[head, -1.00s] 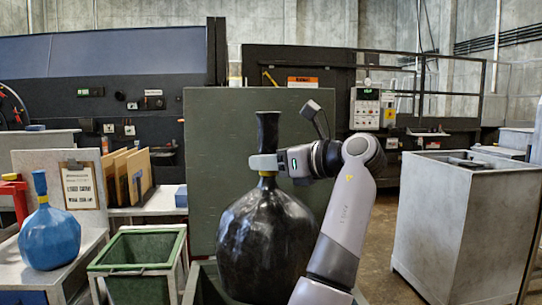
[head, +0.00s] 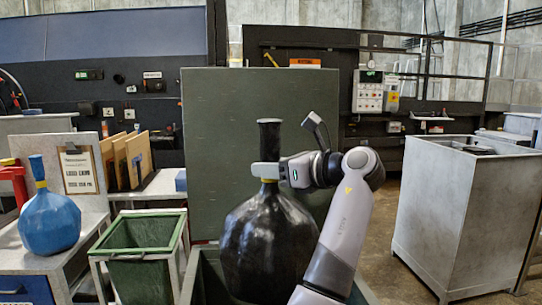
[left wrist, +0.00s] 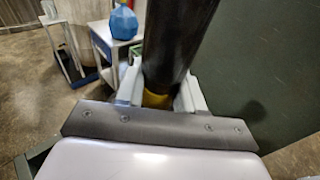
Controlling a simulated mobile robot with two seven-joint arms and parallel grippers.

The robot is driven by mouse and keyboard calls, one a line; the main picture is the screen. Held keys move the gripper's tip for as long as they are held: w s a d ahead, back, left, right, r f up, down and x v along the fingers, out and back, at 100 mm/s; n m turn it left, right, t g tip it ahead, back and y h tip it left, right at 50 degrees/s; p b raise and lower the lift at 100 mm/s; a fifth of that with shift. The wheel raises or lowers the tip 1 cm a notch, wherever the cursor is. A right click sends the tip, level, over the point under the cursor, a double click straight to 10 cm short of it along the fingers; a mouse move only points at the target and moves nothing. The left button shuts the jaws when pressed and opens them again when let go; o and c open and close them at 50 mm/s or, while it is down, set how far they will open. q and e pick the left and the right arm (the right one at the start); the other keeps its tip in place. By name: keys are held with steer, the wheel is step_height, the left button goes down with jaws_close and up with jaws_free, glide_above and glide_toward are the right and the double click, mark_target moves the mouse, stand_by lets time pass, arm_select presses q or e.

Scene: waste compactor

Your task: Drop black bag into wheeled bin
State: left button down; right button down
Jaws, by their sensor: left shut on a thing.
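The black bag (head: 262,235), a glossy dark bulb with a tall neck and a yellow tie, hangs upright in the head view. My left gripper (head: 265,170) is shut on its neck, near the yellow tie. The neck (left wrist: 178,40) also shows between the fingers in the left wrist view. The dark green wheeled bin (head: 190,285) stands at the bottom middle, its tall lid panel (head: 215,110) raised behind the bag. The bag's lower part is over or within the bin opening; I cannot tell how deep. My right gripper is not in view.
A small green bin (head: 145,240) in a pale frame stands left of the wheeled bin. A blue bag (head: 48,220) sits on a grey table at far left, with a clipboard (head: 80,170) beside it. A large grey box (head: 455,210) stands at right, with bare floor before it.

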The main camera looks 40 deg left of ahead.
arm_select(q)
steer(key=shift+f, duration=0.15)
steer(key=c, duration=0.6)
jaws_free()
steer(key=shift+f, duration=0.2)
steer(key=shift+w+d+r+b, duration=0.1)
steer(key=shift+d+r+b, duration=0.15)
steer(key=shift+d, duration=0.95)
steer(key=shift+w+d+r+b, duration=0.1)
steer(key=shift+d+r+b, duration=0.1)
steer(key=shift+d, duration=0.95)
steer(key=shift+w+d+r+b, duration=0.15)
steer(key=shift+d+r, duration=0.1)
steer(key=shift+d, duration=0.95)
steer(key=shift+s, duration=0.1)
